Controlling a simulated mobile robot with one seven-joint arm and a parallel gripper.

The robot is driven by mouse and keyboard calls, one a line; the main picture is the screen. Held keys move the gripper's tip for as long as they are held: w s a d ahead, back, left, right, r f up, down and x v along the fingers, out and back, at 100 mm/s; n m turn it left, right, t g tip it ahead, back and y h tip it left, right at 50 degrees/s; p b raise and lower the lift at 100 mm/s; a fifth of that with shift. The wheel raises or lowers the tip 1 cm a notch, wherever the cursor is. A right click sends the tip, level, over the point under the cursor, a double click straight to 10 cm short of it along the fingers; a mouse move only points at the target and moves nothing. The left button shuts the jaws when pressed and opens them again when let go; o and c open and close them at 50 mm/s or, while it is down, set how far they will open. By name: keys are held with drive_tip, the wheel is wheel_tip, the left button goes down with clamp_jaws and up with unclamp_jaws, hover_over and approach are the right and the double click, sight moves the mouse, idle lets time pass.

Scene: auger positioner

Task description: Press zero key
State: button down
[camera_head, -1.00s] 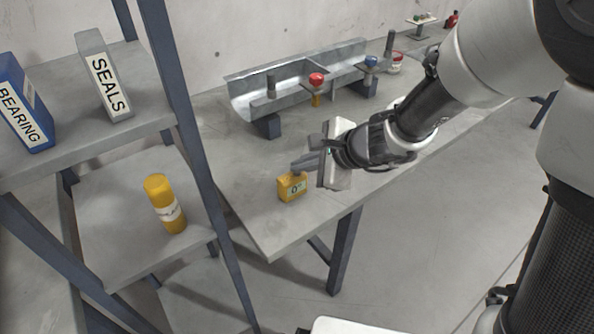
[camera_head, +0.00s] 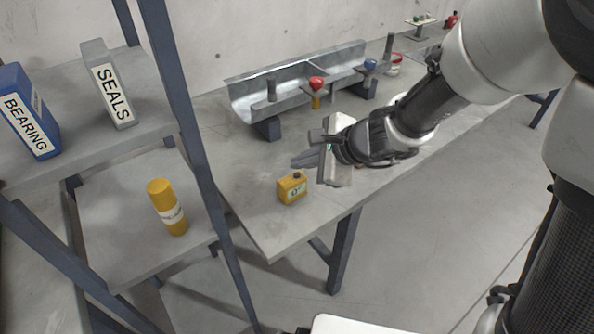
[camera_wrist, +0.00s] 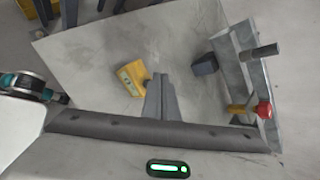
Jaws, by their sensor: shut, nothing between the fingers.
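A small yellow box-shaped device (camera_head: 291,188) stands on the grey table near its front left corner. It has a pale display on its front and a dark key or knob on top (camera_head: 297,174). In the wrist view the yellow device (camera_wrist: 130,77) lies just left of the fingertips. My gripper (camera_head: 296,162) is shut and empty, above and behind the device in the head view, apart from it. The closed fingers also show in the wrist view (camera_wrist: 161,80). The markings on the key are too small to read.
A metal trough (camera_head: 300,83) with a red knob (camera_head: 316,83) and a blue knob (camera_head: 371,63) stands at the back of the table (camera_head: 250,220). A shelf at left holds a blue BEARING box (camera_head: 24,110), a SEALS box (camera_head: 108,84) and a yellow bottle (camera_head: 167,207).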

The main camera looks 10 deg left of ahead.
wheel_tip(320, 180, up, 6)
drive_tip(key=p, duration=0.4)
drive_tip(key=shift+p, duration=0.3)
drive_tip(key=shift+a, duration=0.1)
drive_tip(key=s+a+r+n+g+p, duration=0.1)
drive_tip(key=a+r+n+g, duration=0.1)
drive_tip(key=a+n, duration=0.25)
wheel_tip(320, 180, up, 5)
drive_tip(key=n+g+h+p, duration=0.3)
drive_tip(key=n+h, duration=0.5)
drive_tip(key=n, duration=1.2)
hover_over(301, 179)
drive_tip(key=a+p, duration=0.1)
drive_tip(key=shift+w+a+f+t, duration=0.1)
drive_tip(key=shift+w+f+t, duration=0.1)
drive_tip(key=shift+w+t, duration=0.15)
